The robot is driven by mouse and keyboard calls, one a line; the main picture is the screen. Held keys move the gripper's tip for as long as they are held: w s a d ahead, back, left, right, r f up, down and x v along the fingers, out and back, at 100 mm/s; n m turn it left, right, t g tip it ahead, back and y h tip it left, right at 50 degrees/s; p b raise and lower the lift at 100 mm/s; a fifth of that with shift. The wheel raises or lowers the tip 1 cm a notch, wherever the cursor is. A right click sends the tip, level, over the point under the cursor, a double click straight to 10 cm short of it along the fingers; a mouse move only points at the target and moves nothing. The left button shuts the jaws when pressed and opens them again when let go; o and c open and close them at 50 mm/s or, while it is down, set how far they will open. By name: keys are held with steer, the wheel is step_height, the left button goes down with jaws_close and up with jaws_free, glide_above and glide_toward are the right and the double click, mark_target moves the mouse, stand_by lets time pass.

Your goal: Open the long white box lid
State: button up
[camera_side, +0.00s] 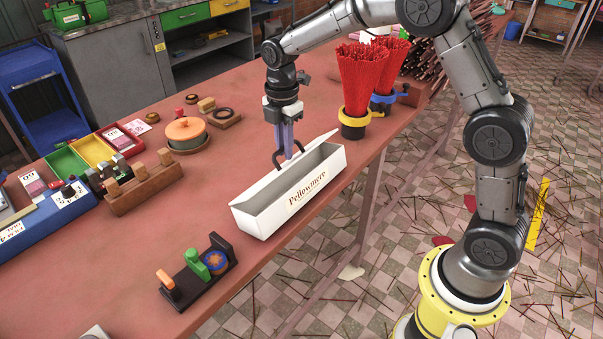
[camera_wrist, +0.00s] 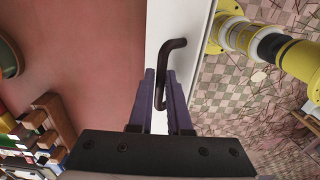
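The long white box (camera_side: 287,205), marked "Pellowmere", lies near the table's right edge. Its raised side walls show, and I cannot make out how the lid sits between them. A dark bent handle (camera_side: 277,160) rises from its top; it also shows in the wrist view (camera_wrist: 174,44), above a white surface. My gripper (camera_side: 288,152) points down at the handle. In the wrist view its two purple fingers (camera_wrist: 160,90) are close together, one on each side of the handle's bar. Whether they press on it is not clear.
Red incense bundles in holders (camera_side: 354,125) stand behind the box. A black rack (camera_side: 200,275) with coloured pieces is at the front. A wooden block (camera_side: 145,188) and an orange-topped round pot (camera_side: 185,132) stand to the left. Table around the box's left side is clear.

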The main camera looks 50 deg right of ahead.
steer(key=shift+w, duration=0.35)
steer(key=shift+w, duration=0.15)
steer(key=shift+w, duration=0.7)
steer(key=shift+w+f, duration=0.1)
steer(key=shift+w, duration=0.05)
steer(key=shift+w+f, duration=0.25)
steer(key=shift+w, duration=0.35)
steer(key=shift+w, duration=0.1)
stand_by(0.4)
steer(key=shift+w+f, duration=0.4)
steer(key=shift+w, duration=0.2)
steer(key=shift+o, duration=0.3)
